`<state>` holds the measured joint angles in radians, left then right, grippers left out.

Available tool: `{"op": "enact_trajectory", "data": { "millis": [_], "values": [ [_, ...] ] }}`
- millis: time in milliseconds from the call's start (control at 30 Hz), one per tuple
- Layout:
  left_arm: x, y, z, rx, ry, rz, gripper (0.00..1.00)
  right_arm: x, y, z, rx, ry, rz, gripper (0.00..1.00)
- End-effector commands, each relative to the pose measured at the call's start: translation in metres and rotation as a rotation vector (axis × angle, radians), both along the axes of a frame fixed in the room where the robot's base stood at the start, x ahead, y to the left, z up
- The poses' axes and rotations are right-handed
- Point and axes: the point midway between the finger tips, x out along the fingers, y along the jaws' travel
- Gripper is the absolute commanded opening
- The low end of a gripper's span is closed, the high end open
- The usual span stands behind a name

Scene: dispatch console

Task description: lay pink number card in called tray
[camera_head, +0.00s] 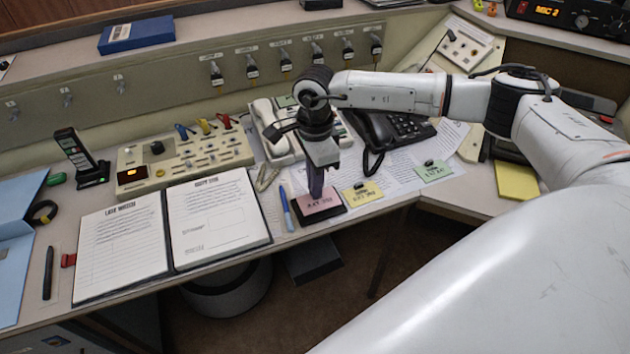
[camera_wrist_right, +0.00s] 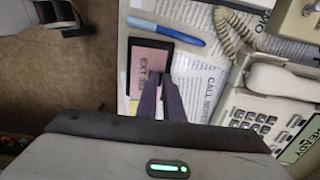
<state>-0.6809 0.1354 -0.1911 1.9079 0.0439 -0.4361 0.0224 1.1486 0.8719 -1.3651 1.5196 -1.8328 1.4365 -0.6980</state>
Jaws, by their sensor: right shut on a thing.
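The pink number card (camera_head: 316,204) is at the front of the desk, under my right gripper (camera_head: 316,194). In the right wrist view the card (camera_wrist_right: 148,62) lies flat within the dark rim of a small black tray (camera_wrist_right: 178,46). The tray's dark edge (camera_head: 334,213) also shows beside the card in the head view. My right gripper (camera_wrist_right: 160,78) points down with its fingers closed together at the card's edge; the gripped part is hidden between the fingertips. Whether the card rests fully on the tray floor I cannot tell. My left gripper is in neither view.
A blue pen (camera_head: 286,208) lies left of the tray, next to an open binder (camera_head: 218,218). A yellow card (camera_head: 362,195) and a green card (camera_head: 434,172), each with a black knob, lie to the right. A telephone (camera_head: 392,128) stands behind. The desk's front edge is close.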

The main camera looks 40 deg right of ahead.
Motion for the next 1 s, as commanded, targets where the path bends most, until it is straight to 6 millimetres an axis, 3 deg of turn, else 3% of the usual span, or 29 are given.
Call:
{"op": "enact_trajectory", "data": {
  "millis": [500,533,633,1000],
  "values": [
    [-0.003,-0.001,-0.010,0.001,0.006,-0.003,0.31,0.000,0.000,-0.011,0.000,-0.001,0.000,0.00],
    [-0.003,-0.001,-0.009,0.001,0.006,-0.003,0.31,0.000,0.000,-0.011,0.000,0.000,0.000,0.11],
    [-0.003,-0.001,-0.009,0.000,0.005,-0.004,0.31,0.000,0.000,-0.011,0.000,0.000,0.000,0.26],
    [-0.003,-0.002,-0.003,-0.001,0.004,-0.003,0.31,0.000,0.000,-0.005,0.000,-0.001,0.000,0.26]
  ]
}}
